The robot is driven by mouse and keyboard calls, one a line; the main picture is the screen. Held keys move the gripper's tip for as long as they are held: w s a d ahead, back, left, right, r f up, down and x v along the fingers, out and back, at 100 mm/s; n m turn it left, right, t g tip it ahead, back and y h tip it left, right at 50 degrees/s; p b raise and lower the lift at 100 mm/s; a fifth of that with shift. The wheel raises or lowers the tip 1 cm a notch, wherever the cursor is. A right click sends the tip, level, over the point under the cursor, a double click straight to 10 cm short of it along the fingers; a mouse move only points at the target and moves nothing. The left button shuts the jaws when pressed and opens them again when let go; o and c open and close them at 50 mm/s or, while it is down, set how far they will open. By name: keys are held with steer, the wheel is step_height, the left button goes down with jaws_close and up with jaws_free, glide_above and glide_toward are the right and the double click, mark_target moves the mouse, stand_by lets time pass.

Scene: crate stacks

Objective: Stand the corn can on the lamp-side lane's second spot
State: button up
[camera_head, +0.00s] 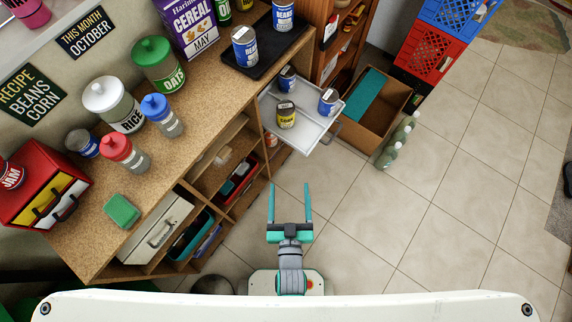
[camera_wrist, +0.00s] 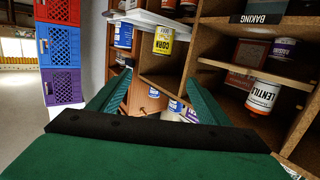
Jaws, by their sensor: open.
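The corn can (camera_head: 286,115) has a yellow label and stands on a white pull-out tray (camera_head: 312,134) at the shelf unit's right end. Blue-labelled cans (camera_head: 328,101) stand near it on that tray. The wrist view also shows the yellow corn can (camera_wrist: 164,41) beside the white tray (camera_wrist: 150,19). My gripper (camera_head: 289,188) is open and empty, apart from the can and nearer to me, over the floor; its spread fingers show in the wrist view (camera_wrist: 152,95). No lamp is recognisable, so I cannot tell which lane is lamp-side.
A black tray (camera_head: 262,66) on the wooden counter (camera_head: 200,120) holds blue beans cans (camera_head: 245,47). Jars, a cereal box (camera_head: 188,25) and a red drawer box (camera_head: 40,193) stand there too. A cardboard box (camera_head: 350,130), bottles and stacked crates (camera_head: 428,50) lie beyond.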

steer(key=s+a+r+g, duration=0.1)
steer(key=s+r, duration=1)
steer(key=s, duration=0.1)
steer(key=shift+r, duration=0.15)
steer(key=shift+s+a, duration=0.1)
steer(key=shift+s, duration=0.1)
stand_by(0.5)
